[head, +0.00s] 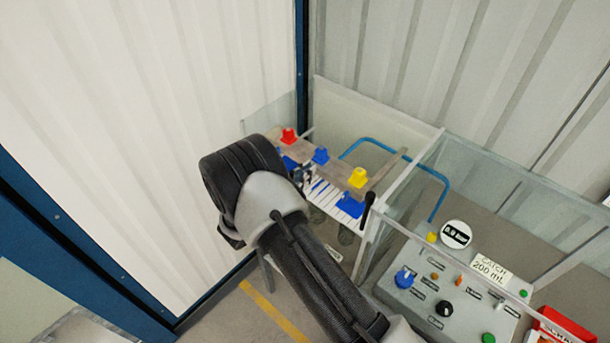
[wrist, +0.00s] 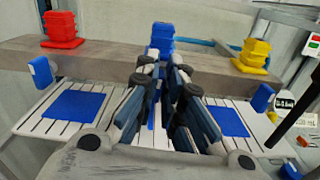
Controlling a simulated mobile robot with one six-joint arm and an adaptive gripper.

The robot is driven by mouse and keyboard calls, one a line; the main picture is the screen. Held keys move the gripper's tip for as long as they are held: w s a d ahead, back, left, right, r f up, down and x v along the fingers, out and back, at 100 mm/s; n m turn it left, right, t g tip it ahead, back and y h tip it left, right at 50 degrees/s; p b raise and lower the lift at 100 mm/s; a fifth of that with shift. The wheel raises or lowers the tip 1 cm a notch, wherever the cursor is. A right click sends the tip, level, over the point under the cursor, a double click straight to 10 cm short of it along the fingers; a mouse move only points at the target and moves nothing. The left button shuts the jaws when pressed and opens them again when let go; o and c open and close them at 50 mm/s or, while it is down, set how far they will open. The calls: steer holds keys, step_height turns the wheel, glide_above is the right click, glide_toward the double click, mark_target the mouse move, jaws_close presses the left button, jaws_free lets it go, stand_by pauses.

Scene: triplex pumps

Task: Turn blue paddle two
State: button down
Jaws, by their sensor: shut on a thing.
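Blue paddles sit along the front of a grey beam (wrist: 100,62). A left one (wrist: 42,71) and a right one (wrist: 262,97) show in the wrist view. My gripper (wrist: 163,78) is at the middle of the beam, below a blue stacked knob (wrist: 161,38). Its fingers are shut on the middle paddle, which they almost wholly hide, so its angle cannot be told. In the head view, my gripper (head: 302,174) is partly hidden behind my own arm, in front of the blue knob (head: 320,156).
A red knob (wrist: 62,29) and a yellow knob (wrist: 255,55) stand on the beam. Blue squares (wrist: 76,104) lie on the white slatted tray (wrist: 30,124) below. Clear panels (head: 460,190) and a control box (head: 450,290) stand to the right. A black rod (head: 367,207) stands near the tray.

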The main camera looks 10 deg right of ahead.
steer(key=m+b, duration=0.5)
steer(key=b, duration=0.3)
steer(key=f+m+b, duration=0.1)
steer(key=m+b, duration=0.5)
steer(key=b, duration=0.3)
steer(key=s+m+b, duration=0.1)
steer(key=m+b, duration=0.5)
steer(key=b, duration=0.3)
steer(key=shift+d+f, duration=0.25)
steer(key=shift+d, duration=0.1)
steer(key=shift+r, duration=0.1)
steer(key=c, duration=1.7)
jaws_free()
